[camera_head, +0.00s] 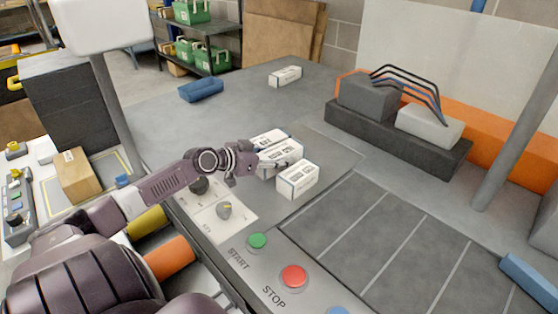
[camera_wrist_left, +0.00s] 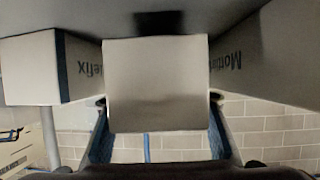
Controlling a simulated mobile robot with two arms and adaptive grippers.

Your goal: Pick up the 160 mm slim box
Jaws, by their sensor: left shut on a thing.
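Three white printed boxes stand side by side on the grey bench: a back box (camera_head: 268,137), a middle box (camera_head: 287,151) and a front box (camera_head: 297,181). My left gripper (camera_head: 270,164) is at the middle box and shut on it. In the left wrist view the middle box (camera_wrist_left: 156,85) sits between my two fingers (camera_wrist_left: 158,140), with a neighbouring box (camera_wrist_left: 30,70) on the left and another box (camera_wrist_left: 270,55) on the right. I cannot tell whether the held box is clear of the bench. My right gripper is not in view.
Another white box (camera_head: 285,76) and a blue tray (camera_head: 201,89) stand farther back on the bench. A dark block fixture (camera_head: 400,140) is at right. START (camera_head: 257,240) and STOP (camera_head: 293,276) buttons are on the front panel. The lined mat (camera_head: 390,240) is clear.

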